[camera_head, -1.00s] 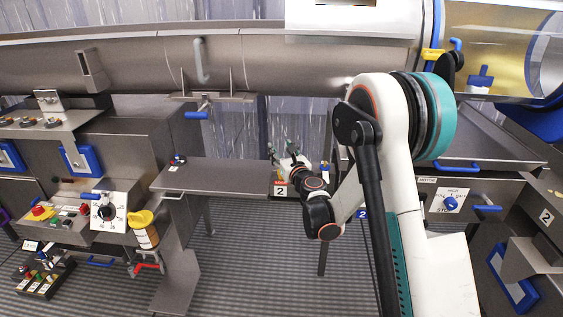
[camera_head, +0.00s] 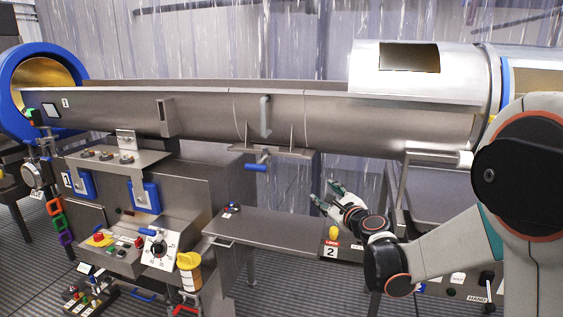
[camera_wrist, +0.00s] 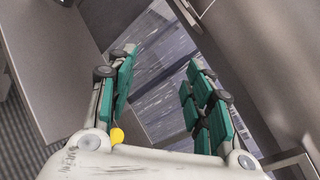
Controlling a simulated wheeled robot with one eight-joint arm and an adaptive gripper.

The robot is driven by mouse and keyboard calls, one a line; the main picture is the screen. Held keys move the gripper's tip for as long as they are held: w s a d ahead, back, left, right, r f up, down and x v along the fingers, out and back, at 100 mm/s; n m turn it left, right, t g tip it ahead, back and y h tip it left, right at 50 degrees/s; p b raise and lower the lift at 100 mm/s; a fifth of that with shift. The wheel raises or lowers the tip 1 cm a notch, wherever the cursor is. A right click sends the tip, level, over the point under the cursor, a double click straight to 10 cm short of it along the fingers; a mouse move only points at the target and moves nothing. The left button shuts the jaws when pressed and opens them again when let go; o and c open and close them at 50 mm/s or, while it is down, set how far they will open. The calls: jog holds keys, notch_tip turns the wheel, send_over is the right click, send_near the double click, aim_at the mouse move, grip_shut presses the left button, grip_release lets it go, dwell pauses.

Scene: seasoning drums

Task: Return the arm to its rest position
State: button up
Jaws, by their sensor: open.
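My gripper (camera_head: 336,190) is at the end of my arm, right of centre in the head view, near the right end of the flat metal shelf. Its fingers point up and to the left. In the wrist view my gripper (camera_wrist: 160,85) shows two green-padded fingers spread apart with nothing between them. My arm is bent, with its elbow low and its large shoulder joint at the right edge of the head view.
The metal shelf (camera_head: 270,228) lies left of my gripper, with a yellow knob (camera_head: 333,233) close below the fingers. A long steel trough (camera_head: 330,120) runs behind. A control panel (camera_head: 140,241) and a yellow-capped container (camera_head: 189,272) stand at left. Ribbed floor shows below.

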jog(key=s+a+r+n+g, duration=0.2)
jog(key=s+n, duration=0.5)
jog(key=s, duration=0.2)
jog(key=s+a+r+n+g, duration=0.1)
jog(key=s+n+g, duration=0.2)
jog(key=s+n, duration=0.5)
jog(key=s+d+f+n+g+h, duration=0.2)
jog(key=s+n, duration=0.3)
jog(key=s, duration=0.7)
jog(key=s+d+f+n+g+h, duration=0.2)
jog(key=s+d+f+n, duration=0.3)
jog(key=s, duration=0.7)
jog(key=shift+s+d+n+h, duration=0.2)
jog(key=shift+s+n+h, duration=0.1)
jog(key=shift+n, duration=0.1)
